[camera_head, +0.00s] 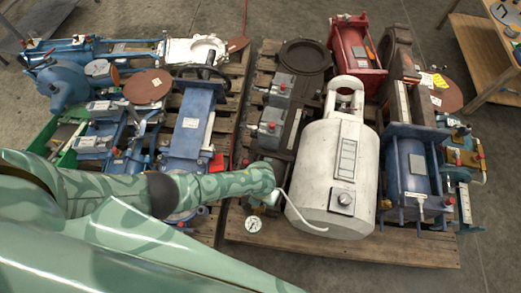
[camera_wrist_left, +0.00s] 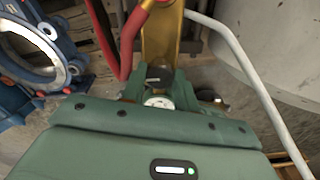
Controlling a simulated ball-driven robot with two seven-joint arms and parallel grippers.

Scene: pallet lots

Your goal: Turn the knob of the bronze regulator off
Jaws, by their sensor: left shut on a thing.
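The bronze regulator (camera_wrist_left: 162,38) shows in the left wrist view as an upright golden body at the top centre. A dark knob (camera_wrist_left: 158,73) sits at its near end, with a small white round gauge (camera_wrist_left: 158,103) just below. My left gripper (camera_wrist_left: 159,87) is shut on the knob; its green housing fills the bottom of that view and the fingers are only partly visible. In the head view my left arm reaches in from the left, and its wrist hides the regulator and the fingers. A white gauge (camera_head: 253,224) shows just below the wrist. My right gripper is not in view.
A red hose (camera_wrist_left: 129,42) runs beside the regulator, and a pale curved hose (camera_wrist_left: 243,62) passes on its right. A big white tank (camera_head: 335,165) stands close to the right of my wrist. Two wooden pallets (camera_head: 420,247) carry crowded machine parts.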

